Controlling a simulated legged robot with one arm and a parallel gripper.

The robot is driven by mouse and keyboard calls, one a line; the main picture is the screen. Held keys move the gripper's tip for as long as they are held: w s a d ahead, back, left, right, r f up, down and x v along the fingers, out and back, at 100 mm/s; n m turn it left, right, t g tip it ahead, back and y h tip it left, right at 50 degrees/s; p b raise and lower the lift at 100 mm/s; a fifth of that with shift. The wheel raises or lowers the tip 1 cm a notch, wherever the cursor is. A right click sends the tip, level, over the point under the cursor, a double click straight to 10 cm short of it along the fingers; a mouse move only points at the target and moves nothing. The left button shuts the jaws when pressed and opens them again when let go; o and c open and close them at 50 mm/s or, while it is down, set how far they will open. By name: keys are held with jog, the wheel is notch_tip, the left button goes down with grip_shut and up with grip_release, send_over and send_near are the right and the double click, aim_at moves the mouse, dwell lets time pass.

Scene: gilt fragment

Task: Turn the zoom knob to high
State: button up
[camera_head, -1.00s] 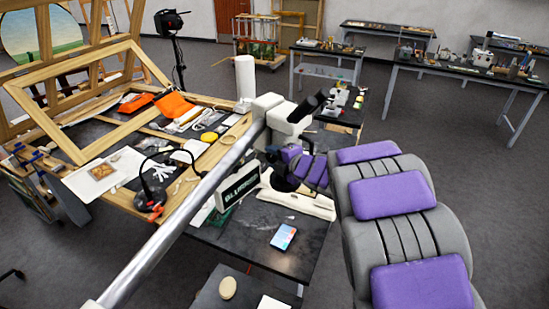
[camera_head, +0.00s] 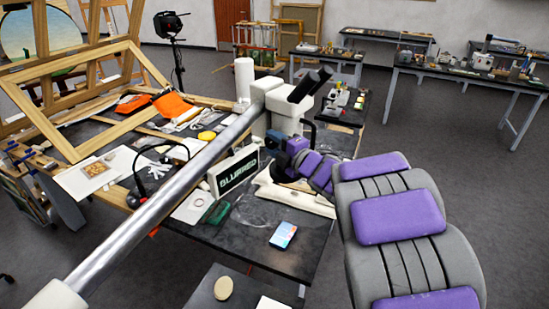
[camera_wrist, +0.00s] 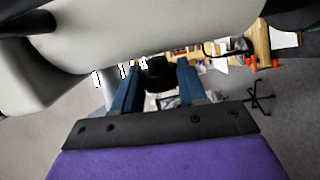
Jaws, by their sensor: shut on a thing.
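The microscope (camera_head: 290,103) has a white head and black eyepieces and hangs on a long silver boom (camera_head: 165,210). My arm, with purple pads, reaches to the right underside of the head. In the wrist view my gripper (camera_wrist: 158,68) has its two blue-grey fingers on either side of a dark round knob (camera_wrist: 157,76), just below the pale microscope body (camera_wrist: 150,35). The fingers are shut on this knob. Its markings and setting cannot be read.

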notch_tip(320, 180, down, 2)
jog(key=t+y+b, duration=0.1)
jog(key=t+b, duration=0.1)
jog(key=b, duration=0.3)
jog(key=m+t+y+b, duration=0.1)
jog(key=t+y+b, duration=0.1)
jog(key=b, duration=0.4)
jog(key=shift+a+f+m, duration=0.1)
jog(key=shift+m, duration=0.2)
jog(key=m+t+y+b, duration=0.1)
jog(key=t+b, duration=0.1)
jog(key=b, duration=0.1)
jog(key=shift+w, duration=0.1)
jog(key=shift+a+m+t+y+b, duration=0.1)
jog(key=shift+m+t+y+b, duration=0.3)
jog(key=shift+t, duration=0.4)
jog(key=shift+r, duration=0.2)
jog(key=shift+r+t, duration=0.15)
jog(key=shift+t, duration=0.15)
jog(key=o, duration=0.9)
jog(key=shift+w, duration=0.1)
jog(key=shift+c, duration=0.2)
jog(key=shift+o, duration=1)
jog(key=shift+a, duration=0.2)
jog(key=shift+d, duration=0.15)
